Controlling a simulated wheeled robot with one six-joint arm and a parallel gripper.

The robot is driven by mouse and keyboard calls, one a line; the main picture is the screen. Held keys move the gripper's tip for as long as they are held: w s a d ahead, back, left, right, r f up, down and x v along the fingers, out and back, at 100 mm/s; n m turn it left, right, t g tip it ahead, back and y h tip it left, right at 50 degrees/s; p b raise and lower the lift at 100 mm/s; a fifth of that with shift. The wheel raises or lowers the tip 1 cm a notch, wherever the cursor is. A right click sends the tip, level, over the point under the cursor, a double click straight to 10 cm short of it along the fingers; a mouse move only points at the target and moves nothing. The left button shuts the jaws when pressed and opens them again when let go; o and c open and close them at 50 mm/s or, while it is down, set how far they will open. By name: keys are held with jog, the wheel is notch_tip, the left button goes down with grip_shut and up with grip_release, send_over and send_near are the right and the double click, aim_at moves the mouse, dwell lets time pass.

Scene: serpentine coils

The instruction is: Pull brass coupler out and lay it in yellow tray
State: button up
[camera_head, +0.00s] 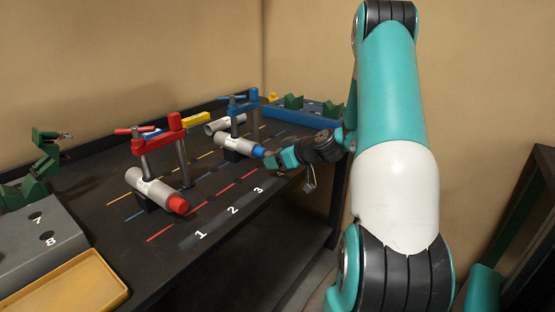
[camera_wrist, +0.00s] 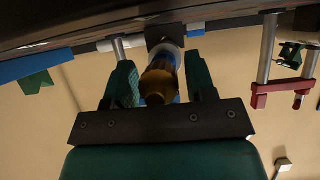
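The brass coupler (camera_wrist: 158,82) shows in the wrist view, at the end of a grey pipe with a blue collar. My gripper (camera_wrist: 160,85) has a green finger on each side of the coupler, with a gap visible on both sides, so it is open around it. In the head view my gripper (camera_head: 273,158) is at the blue end (camera_head: 258,151) of the grey pipe (camera_head: 236,144) under the blue clamp; the coupler is mostly hidden there. The yellow tray (camera_head: 65,287) lies empty at the lower left.
A red clamp (camera_head: 160,142) stands over another grey pipe (camera_head: 150,187) with a red end (camera_head: 177,204), left of my gripper. The blue clamp (camera_head: 238,106) stands beyond the nearer pipe. A grey block (camera_head: 35,240) with green holders adjoins the tray. The table front by the numbers is clear.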

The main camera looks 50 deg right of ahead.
grip_shut()
jog(key=shift+s+d+b, duration=0.2)
jog(key=shift+s+b, duration=0.95)
jog(key=shift+s, duration=1.25)
